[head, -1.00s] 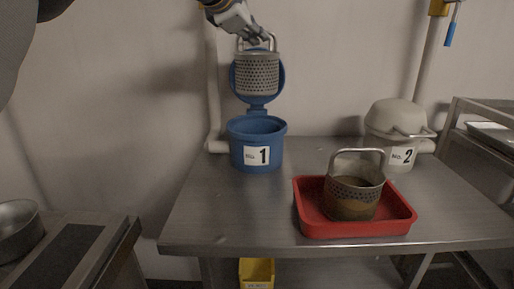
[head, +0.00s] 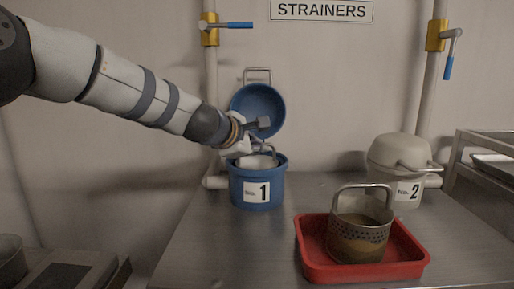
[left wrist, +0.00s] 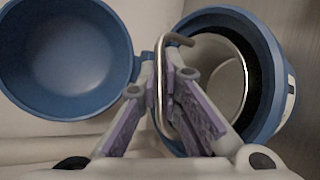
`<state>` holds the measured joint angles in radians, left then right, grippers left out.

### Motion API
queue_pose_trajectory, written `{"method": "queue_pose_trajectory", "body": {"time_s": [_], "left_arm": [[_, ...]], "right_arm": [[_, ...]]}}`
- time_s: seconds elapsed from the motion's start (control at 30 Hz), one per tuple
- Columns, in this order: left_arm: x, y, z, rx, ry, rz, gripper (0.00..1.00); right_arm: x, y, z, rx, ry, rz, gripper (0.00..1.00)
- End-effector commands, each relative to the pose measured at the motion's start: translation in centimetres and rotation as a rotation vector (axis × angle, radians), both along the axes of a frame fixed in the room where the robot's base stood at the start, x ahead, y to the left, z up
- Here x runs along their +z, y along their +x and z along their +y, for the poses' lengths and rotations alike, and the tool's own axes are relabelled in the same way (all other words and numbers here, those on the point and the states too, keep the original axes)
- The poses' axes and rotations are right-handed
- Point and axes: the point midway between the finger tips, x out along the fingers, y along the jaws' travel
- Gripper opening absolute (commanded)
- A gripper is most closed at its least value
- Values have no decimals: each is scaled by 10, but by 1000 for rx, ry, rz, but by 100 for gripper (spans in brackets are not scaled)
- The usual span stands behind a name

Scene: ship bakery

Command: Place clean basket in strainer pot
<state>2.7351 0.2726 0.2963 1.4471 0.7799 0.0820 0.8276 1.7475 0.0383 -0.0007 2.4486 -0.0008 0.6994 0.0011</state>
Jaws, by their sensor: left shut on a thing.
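The clean basket (head: 257,162) is a pale metal cylinder with a wire handle. It sits down inside the blue strainer pot No. 1 (head: 236,187), with its upper edge near the pot's rim. My left gripper (head: 256,148) is shut on the basket's handle above the pot. In the left wrist view the fingers (left wrist: 168,85) pinch the handle (left wrist: 158,60), and the basket's round rim (left wrist: 243,75) shows inside the pot (left wrist: 272,45). The blue lid (head: 257,103) stands open behind. Whether the basket rests on the pot's bottom is hidden. My right gripper is out of view.
A dirty basket (head: 358,246) with brown residue stands in a red tray (head: 312,270) at the front right. The closed pale pot No. 2 (head: 400,155) stands at the back right. Pipes with blue-handled valves (head: 240,25) run up the wall. Bare steel table (head: 230,245) lies in front of pot No. 1.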

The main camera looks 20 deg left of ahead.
Motion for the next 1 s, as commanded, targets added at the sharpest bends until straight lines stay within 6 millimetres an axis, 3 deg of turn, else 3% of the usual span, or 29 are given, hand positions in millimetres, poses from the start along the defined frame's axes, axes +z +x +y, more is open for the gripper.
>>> {"method": "queue_pose_trajectory", "body": {"time_s": [0.23, 0.33, 0.37, 0.7, 1.0], "left_arm": [[-2, 0, 0, -1, -2, -1, 0], [-1, -1, 0, -1, -1, -2, 25], [-1, -1, 0, 0, 0, -1, 27], [6, -1, 0, 0, 2, -5, 27], [39, -58, 11, -2, -2, -13, 27]], "right_arm": [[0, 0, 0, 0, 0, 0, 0], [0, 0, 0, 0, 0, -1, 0], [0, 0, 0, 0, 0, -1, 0], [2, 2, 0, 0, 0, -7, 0], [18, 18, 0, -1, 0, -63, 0]]}}
